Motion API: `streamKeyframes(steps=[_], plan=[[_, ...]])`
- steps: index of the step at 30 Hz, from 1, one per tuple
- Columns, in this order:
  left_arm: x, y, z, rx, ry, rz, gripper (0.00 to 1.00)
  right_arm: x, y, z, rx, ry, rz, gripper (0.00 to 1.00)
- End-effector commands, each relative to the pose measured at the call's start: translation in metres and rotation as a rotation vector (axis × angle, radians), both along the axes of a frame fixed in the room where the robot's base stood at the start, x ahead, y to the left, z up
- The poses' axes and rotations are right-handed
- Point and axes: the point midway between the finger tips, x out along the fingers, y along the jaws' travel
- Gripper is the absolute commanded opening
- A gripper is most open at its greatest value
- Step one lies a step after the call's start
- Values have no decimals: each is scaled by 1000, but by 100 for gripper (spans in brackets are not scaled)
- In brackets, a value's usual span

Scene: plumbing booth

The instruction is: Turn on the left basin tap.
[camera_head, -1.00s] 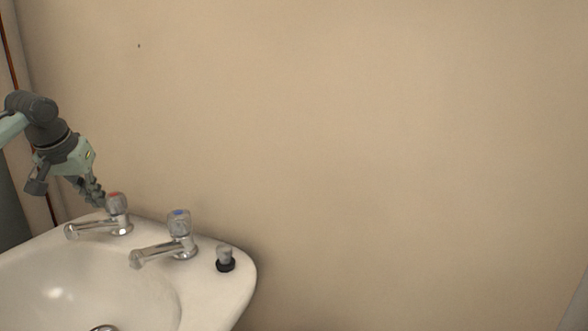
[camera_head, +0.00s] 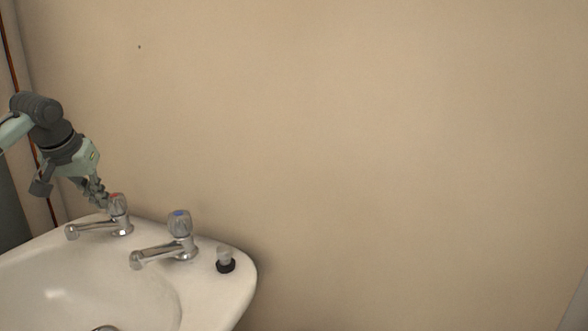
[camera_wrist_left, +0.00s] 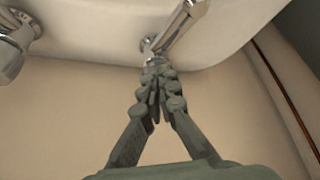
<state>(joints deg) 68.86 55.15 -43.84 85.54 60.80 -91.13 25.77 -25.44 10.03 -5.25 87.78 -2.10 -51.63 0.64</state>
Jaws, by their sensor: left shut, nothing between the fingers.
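The left basin tap (camera_head: 119,210) is chrome with a red-marked knob and stands at the back left of the white basin (camera_head: 215,292). Its spout points left in the head view. My left gripper (camera_head: 103,202) is shut and empty, with its fingertips right at the left side of the knob. I cannot tell whether they touch it. In the left wrist view the shut fingers (camera_wrist_left: 155,72) reach toward the same tap (camera_wrist_left: 180,28) and hide its knob. My right gripper is not in view.
A second chrome tap (camera_head: 180,232) with a blue-marked knob stands to the right on the basin. A plug with a black base (camera_head: 225,262) sits on the right rim. The beige wall (camera_head: 380,150) is close behind; a copper pipe (camera_head: 36,150) runs at the far left.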

Motion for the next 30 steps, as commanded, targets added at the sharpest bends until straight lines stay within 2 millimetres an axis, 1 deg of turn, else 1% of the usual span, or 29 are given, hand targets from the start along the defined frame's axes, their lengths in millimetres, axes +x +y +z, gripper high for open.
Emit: streamKeyframes(steps=[1, 15, 21, 30], plan=[[1, -3, 1, -2, -4, -3, 0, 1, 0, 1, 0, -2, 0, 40], [2, -16, 0, 0, 0, -1, 0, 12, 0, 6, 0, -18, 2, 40], [4, -20, 0, -1, 0, -2, 0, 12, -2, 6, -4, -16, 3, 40], [5, -21, 0, 1, -1, 2, 0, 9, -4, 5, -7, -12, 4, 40]])
